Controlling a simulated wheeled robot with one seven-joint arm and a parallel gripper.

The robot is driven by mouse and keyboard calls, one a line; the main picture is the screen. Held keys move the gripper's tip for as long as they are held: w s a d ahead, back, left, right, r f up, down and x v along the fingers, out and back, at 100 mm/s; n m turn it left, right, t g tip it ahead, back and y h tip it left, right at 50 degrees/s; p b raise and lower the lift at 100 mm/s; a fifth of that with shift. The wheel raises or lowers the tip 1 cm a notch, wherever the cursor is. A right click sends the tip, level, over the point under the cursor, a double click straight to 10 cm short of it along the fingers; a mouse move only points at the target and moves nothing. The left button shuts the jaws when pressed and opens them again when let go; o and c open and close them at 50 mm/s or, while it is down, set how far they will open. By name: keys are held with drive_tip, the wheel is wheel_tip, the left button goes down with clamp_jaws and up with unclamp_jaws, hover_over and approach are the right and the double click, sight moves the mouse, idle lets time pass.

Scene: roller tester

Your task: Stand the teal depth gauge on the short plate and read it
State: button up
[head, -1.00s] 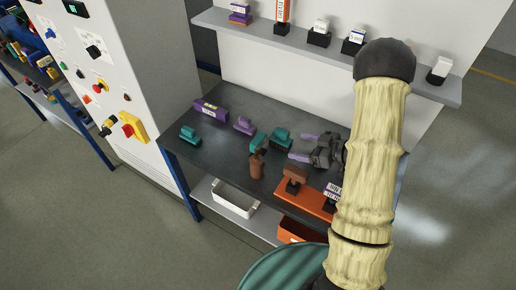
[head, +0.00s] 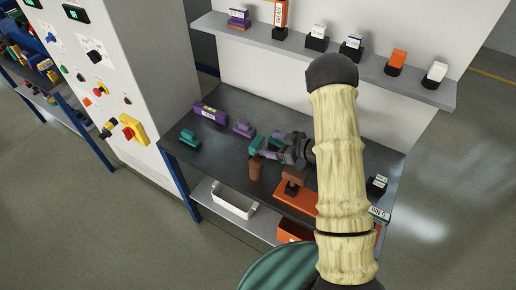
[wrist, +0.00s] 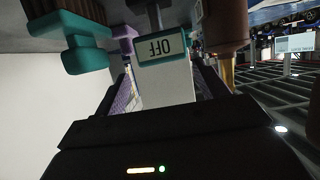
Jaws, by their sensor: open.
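A teal gauge (head: 256,144) stands on the dark bench at my gripper's tip. In the wrist view this teal gauge (wrist: 160,50) shows a small screen reading OFF, upside down, above a pale body. My gripper (head: 266,147) is open, its purple fingers on either side of the gauge; I cannot tell whether they touch it. Another teal block (wrist: 85,52) is left of it in the wrist view. A smaller teal piece (head: 190,137) sits near the bench's left edge. I cannot tell which surface is the short plate.
A brown cylinder (head: 256,169) stands just in front of the gauge. A purple gauge (head: 243,128) and a purple block (head: 210,112) are behind and left. A brown piece (head: 293,178) sits on an orange base (head: 295,195). A wall shelf (head: 375,72) holds several small blocks.

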sight(258, 141)
drive_tip(key=shift+w+a+f, duration=0.25)
drive_tip(key=shift+w+a, duration=0.05)
drive_tip(key=shift+a, duration=0.35)
drive_tip(key=shift+s, duration=0.1)
drive_tip(key=p+x, duration=0.1)
drive_tip(key=x, duration=0.3)
drive_tip(key=shift+a+r+p, duration=0.1)
drive_tip(key=shift+a+p, duration=0.3)
drive_tip(key=shift+w, duration=0.35)
drive_tip(key=shift+a, duration=0.1)
drive_tip(key=shift+w, duration=0.15)
drive_tip(key=c, duration=0.9)
